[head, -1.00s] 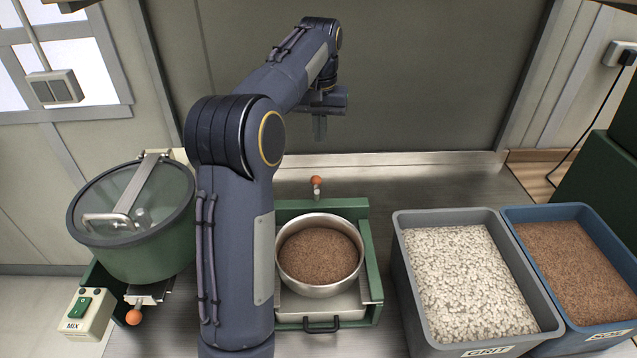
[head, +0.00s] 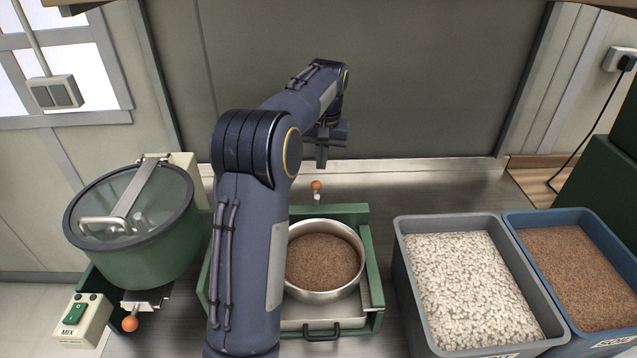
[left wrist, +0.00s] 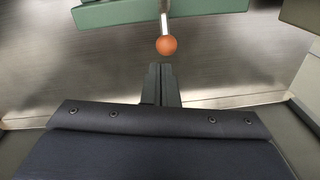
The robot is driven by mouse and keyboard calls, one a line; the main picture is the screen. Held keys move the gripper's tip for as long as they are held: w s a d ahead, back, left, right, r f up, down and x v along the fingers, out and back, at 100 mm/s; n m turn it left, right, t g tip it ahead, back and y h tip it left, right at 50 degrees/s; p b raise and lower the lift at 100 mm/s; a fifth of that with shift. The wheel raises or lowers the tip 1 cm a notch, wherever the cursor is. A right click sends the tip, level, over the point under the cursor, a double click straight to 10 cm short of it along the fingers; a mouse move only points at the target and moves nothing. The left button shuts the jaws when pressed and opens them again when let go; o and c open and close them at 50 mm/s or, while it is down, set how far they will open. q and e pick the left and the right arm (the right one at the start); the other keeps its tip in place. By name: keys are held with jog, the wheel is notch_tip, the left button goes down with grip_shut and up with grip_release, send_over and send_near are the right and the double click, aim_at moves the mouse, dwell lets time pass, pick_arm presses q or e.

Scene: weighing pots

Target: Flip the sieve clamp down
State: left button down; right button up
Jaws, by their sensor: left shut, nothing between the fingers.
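The sieve clamp is a short lever with an orange ball knob (head: 316,186) that stands up at the back edge of the green sieve frame (head: 372,262). The knob also shows in the left wrist view (left wrist: 166,45), just beyond my fingertips. My left gripper (head: 322,166) is shut and empty, above and behind the knob, with a small gap to it. In the left wrist view its fingers (left wrist: 160,70) point at the knob without visibly touching it. A steel bowl of brown soil (head: 324,262) sits in the sieve frame. My left arm hides the frame's left part. My right gripper is not in view.
A green mixing drum (head: 140,262) with a glass lid stands at the left, beside a MIX switch box (head: 80,318). A grey grit bin (head: 408,280) and a blue soil bin (head: 520,218) stand at the right. A wall panel rises behind the metal bench.

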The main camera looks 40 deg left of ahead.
aim_at(318, 182)
pick_arm(q)
jog(key=f, duration=0.3)
jog(key=shift+s+f, duration=0.1)
jog(key=shift+s, duration=0.15)
jog(key=shift+s+d+f, duration=0.25)
jog(key=shift+s+d, duration=0.2)
jog(key=shift+s, duration=0.3)
jog(key=shift+s+d+f, duration=0.2)
jog(key=shift+s+d, duration=0.2)
jog(key=shift+s, duration=0.35)
jog(key=shift+w, duration=0.15)
